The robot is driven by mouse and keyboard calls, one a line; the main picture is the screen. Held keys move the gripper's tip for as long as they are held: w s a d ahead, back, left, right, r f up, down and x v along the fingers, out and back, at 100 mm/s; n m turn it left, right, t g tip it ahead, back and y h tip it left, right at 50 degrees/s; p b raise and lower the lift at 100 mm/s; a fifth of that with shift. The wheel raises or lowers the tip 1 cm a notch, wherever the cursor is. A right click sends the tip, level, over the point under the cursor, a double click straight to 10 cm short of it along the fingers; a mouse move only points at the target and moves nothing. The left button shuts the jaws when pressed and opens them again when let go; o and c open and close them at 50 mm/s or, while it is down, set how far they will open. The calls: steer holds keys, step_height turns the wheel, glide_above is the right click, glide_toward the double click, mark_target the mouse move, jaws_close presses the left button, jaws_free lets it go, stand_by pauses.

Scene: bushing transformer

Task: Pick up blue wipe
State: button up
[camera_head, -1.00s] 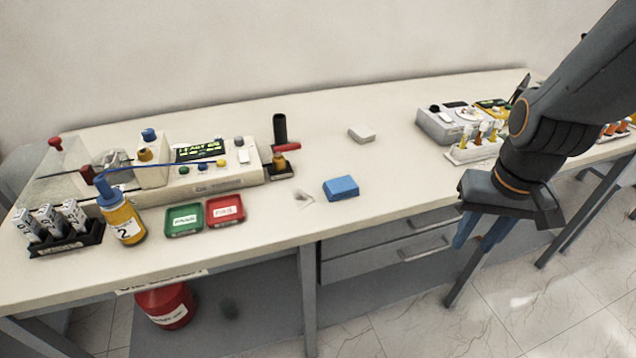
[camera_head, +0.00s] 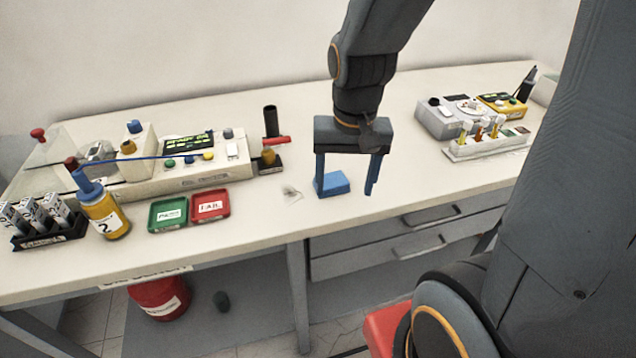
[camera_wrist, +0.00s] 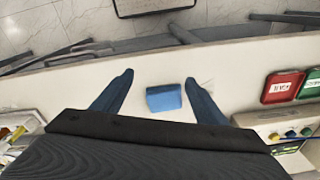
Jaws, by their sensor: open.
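The blue wipe (camera_head: 333,183) is a small blue block lying on the white bench top, near the front edge. My gripper (camera_head: 345,190) is open and points down over it. In the head view one finger overlaps the wipe's left end and the other stands to its right, apart from it. In the wrist view the wipe (camera_wrist: 164,98) lies between the two spread fingers of my gripper (camera_wrist: 160,85), closer to the right one. The jaws hold nothing. I cannot tell the exact height of the fingertips above the bench.
A red FAIL tray (camera_head: 210,206) and green PASS tray (camera_head: 168,214) lie left of the wipe. A control box (camera_head: 190,165) stands behind them, with a black cylinder (camera_head: 270,122) at its right. The bench to the gripper's right is clear up to a white rack (camera_head: 487,145).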

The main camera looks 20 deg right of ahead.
mark_target(331, 180)
steer(key=w+m+b, duration=0.1)
steer(key=w+m, duration=0.1)
steer(key=m, duration=0.2)
steer(key=w+r+m, duration=0.1)
steer(key=w+m, duration=0.1)
steer(key=m, duration=0.2)
steer(key=w+r+m+b, duration=0.1)
steer(key=w+m, duration=0.2)
steer(key=m, duration=0.1)
steer(key=shift+w+r+m+g+b, duration=0.1)
steer(key=shift+r+m+g+b, duration=0.1)
steer(key=shift+m+g+b, duration=0.15)
steer(key=shift+w+r+m, duration=0.25)
steer(key=shift+w+m, duration=0.05)
steer(key=shift+m, duration=0.55)
steer(key=shift+f, duration=0.6)
steer(key=shift+s+f+p, duration=0.1)
steer(key=shift+f+p, duration=0.55)
steer(key=shift+f, duration=2.6)
steer(key=c, duration=1.2)
step_height(331, 180, up, 10)
steer(key=b, duration=0.1)
steer(key=o, duration=0.5)
steer(key=c, duration=0.3)
